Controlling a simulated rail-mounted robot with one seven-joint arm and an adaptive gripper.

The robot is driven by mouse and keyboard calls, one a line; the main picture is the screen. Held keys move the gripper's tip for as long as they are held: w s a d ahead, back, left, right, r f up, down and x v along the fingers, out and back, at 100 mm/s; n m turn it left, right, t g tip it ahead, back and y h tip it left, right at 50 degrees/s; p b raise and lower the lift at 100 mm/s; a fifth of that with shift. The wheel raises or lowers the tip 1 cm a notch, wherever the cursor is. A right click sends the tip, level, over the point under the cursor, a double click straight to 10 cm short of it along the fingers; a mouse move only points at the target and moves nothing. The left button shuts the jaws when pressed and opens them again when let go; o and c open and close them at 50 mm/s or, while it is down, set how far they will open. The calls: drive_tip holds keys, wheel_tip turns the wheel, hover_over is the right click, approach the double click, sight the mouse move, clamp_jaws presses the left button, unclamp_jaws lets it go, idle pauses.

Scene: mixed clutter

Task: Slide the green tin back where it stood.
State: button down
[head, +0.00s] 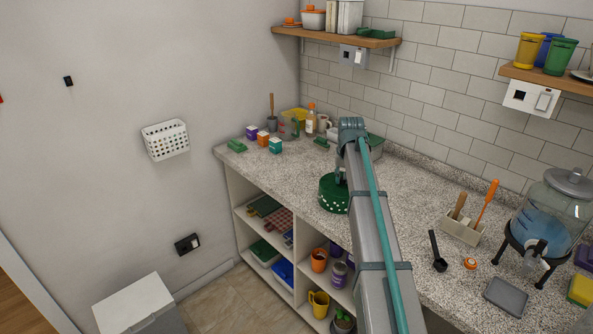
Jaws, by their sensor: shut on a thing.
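The green tin (333,200) is round, with pale dots along its side. It stands on the speckled counter near the front edge, left of my arm. My gripper (340,178) is at the top of the tin, shut on it. The fingertips are small here and partly hidden by my arm, so the exact contact is hard to see. My arm also hides the counter just right of the tin.
Small boxes (263,139), a bottle (311,120) and a grey container (368,146) stand toward the back. A utensil holder (462,229), black scoop (437,252) and drink dispenser (552,215) are right. Counter left of the tin is clear.

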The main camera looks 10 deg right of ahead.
drive_tip(key=shift+w+a, duration=0.2)
drive_tip(key=shift+w, duration=0.1)
idle(0.4)
drive_tip(key=c, duration=0.9)
unclamp_jaws()
